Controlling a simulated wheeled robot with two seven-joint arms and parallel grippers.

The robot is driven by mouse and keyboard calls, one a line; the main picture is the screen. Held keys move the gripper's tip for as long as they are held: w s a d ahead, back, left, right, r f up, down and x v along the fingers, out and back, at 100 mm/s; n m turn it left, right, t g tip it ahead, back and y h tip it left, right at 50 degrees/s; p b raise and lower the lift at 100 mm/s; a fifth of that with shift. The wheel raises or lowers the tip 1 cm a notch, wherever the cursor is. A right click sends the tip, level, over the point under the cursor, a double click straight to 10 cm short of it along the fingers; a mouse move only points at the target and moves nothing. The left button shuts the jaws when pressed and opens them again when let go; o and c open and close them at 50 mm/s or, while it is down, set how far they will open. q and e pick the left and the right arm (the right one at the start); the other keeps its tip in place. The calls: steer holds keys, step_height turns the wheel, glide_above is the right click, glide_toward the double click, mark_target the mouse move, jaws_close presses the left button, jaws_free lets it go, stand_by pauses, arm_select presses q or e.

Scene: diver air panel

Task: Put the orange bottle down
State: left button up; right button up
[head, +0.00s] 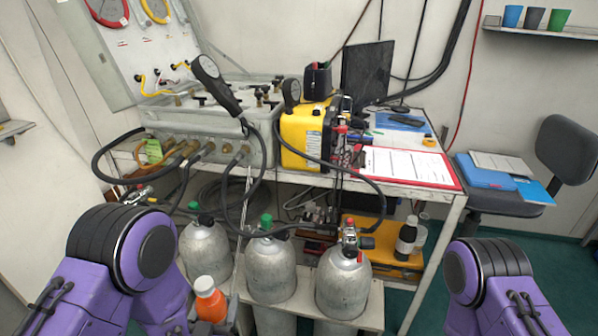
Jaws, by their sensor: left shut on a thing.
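The lower part of the bottle is hidden by the gripper and the frame edge. The bottle appears in front of the left grey cylinder (205,250); I cannot tell what is below it. My right arm comes in at the lower right, but its gripper is outside the picture.
Several grey cylinders stand in a rack (372,310) under the bench. The bench holds a grey valve panel (262,150), a yellow case (305,135) and a red clipboard (408,168). Black hoses hang in front. A chair (565,150) stands at the right.

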mark_target(207, 284)
arm_select(q)
steer(key=r, duration=0.2)
steer(key=w+a+r, duration=0.1)
steer(key=r, duration=0.2)
steer(key=shift+w+a+r, duration=0.25)
steer(key=shift+w+r, duration=0.05)
steer(key=shift+w, duration=0.05)
